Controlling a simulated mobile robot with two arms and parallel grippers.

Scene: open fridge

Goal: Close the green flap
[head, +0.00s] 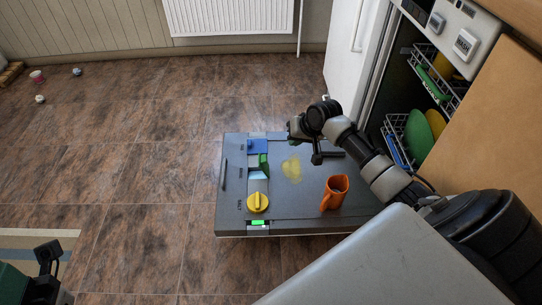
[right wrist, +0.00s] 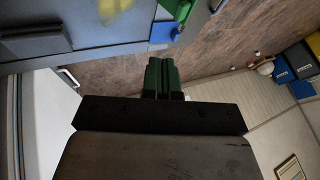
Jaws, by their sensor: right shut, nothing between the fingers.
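The green flap (head: 263,166) is on the dispenser panel of the lowered dishwasher door (head: 232,205). It stands up from the panel, beside a light blue recess (head: 258,183). A blue part (head: 257,147) lies just beyond it. The right wrist view shows the green flap (right wrist: 184,10) at the top edge, partly cut off, with the blue part (right wrist: 165,31) near it. My right gripper (head: 296,130) is shut and empty, above the door to the right of the flap and apart from it. Its green fingers (right wrist: 161,62) are together. My left gripper (head: 47,258) is at the lower left, far from the door; its jaws are unclear.
An orange mug (head: 335,193) stands on the door near a yellow stain (head: 291,169). A yellow knob (head: 257,202) sits in front of the recess. Racks with dishes (head: 419,136) are inside the appliance at right.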

